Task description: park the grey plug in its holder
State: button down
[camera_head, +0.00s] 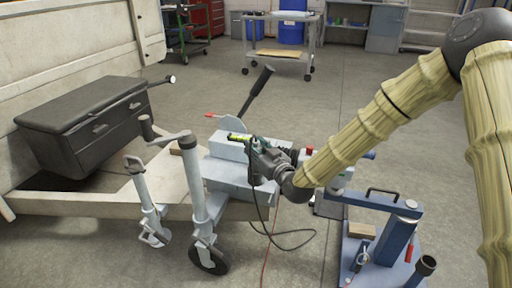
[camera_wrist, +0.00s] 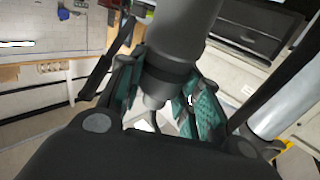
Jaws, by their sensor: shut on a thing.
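My gripper (camera_head: 262,152) is over the light grey-blue box on the trailer drawbar (camera_head: 60,203). In the wrist view my gripper (camera_wrist: 165,95) has its teal-padded fingers closed on both sides of the grey plug (camera_wrist: 185,30), a thick grey cylinder with a darker band. In the head view the plug is largely hidden by the gripper and cannot be told apart clearly. A black cable (camera_head: 290,248) hangs from the gripper area and loops to the floor. I cannot single out the plug's holder in either view.
A grey-blue box (camera_head: 225,172) with a black-handled lever (camera_head: 258,85) stands under and behind the gripper. A jockey wheel post (camera_head: 193,180) stands left. A black toolbox (camera_head: 85,120) is farther left. A blue trolley (camera_head: 395,235) stands right. The floor between is mostly clear.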

jog(key=shift+f+b, duration=0.45)
jog(key=shift+f, duration=0.7)
jog(key=c, duration=0.9)
grip_release()
jog(key=v, duration=1.2)
